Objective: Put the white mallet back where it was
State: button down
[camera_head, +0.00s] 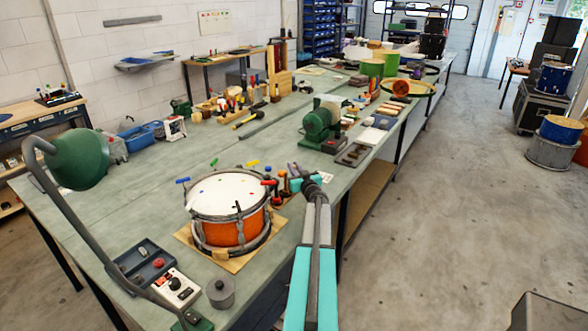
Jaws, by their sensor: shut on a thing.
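My gripper (295,170) is over the bench, just right of an orange drum with a white head (226,192). It is small in the picture and seen from behind. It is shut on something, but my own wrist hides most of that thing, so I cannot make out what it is. I cannot pick out the white mallet for certain. Several small tools with red and dark handles (283,190) stand beside the drum, close to the gripper and partly behind it.
The drum rests on a wooden board (236,262). A green machine (318,124) is beyond my gripper. A green lamp (80,160) arches over the bench's left side. A grey pot (221,292) is at the front.

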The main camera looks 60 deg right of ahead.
jog(key=shift+f, duration=0.1)
jog(key=c, duration=1.7)
grip_release()
jog(key=shift+c, duration=0.2)
jog(key=shift+s+a, duration=0.1)
jog(key=b+v, duration=0.2)
jog(key=v, duration=0.9)
jog(key=shift+s+a, duration=0.25)
jog(key=shift+s, duration=0.05)
jog(key=shift+s, duration=0.1)
